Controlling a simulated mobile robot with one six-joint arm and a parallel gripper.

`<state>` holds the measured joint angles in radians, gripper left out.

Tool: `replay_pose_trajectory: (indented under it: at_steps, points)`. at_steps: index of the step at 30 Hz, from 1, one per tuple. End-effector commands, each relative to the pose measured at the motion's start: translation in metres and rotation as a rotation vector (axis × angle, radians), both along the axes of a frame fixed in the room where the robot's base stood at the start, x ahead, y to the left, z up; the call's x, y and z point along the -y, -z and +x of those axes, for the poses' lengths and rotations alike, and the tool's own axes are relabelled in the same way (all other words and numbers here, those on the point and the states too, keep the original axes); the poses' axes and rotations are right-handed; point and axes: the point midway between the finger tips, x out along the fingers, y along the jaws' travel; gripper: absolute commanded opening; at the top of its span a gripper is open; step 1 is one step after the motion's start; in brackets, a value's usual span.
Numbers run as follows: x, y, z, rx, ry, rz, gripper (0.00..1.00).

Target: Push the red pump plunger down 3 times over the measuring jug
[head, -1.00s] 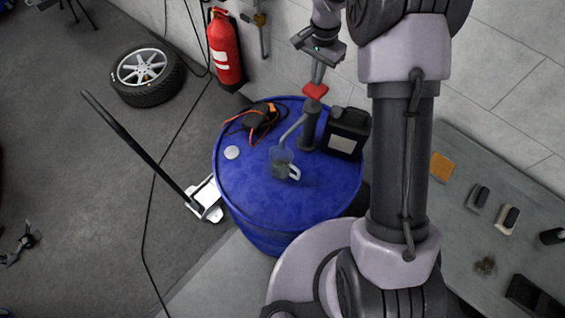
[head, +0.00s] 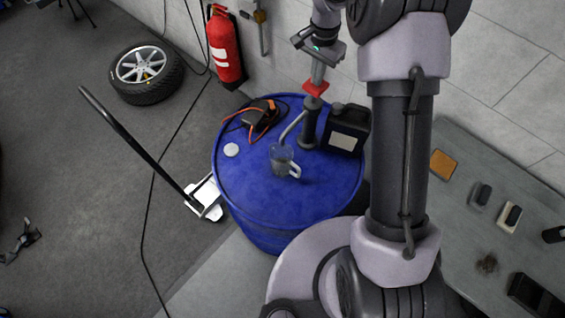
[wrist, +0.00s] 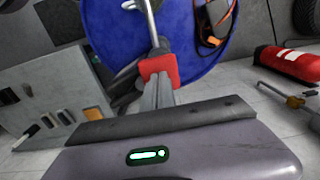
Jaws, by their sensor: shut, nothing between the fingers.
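The red pump plunger (head: 315,89) tops a dark grey pump column (head: 309,130) on a blue drum (head: 245,187). It also shows in the wrist view (wrist: 158,69). A grey spout (head: 291,127) slopes down from the pump to the clear measuring jug (head: 280,160), which stands upright on the drum. What the jug holds is hard to tell. My gripper (head: 317,78) is shut and empty, pointing down at the plunger's top. In the wrist view its fingertips (wrist: 160,83) overlap the red edge; whether they touch it is unclear.
A black canister (head: 347,130) stands right beside the pump. An orange-and-black cable tool (head: 262,115) lies to its left, with a white disc (head: 231,150) nearby. A fire extinguisher (head: 224,48) is at the wall. The drum's front is clear.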

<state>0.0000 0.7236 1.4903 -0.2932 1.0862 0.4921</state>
Motion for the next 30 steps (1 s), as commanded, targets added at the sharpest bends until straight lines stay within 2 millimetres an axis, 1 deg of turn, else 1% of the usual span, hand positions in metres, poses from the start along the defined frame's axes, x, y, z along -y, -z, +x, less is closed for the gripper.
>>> replay_pose_trajectory:
  at_steps: [30]
  points:
    - [0.0,0.038,-0.001,-0.001,0.0,0.0,0.0]
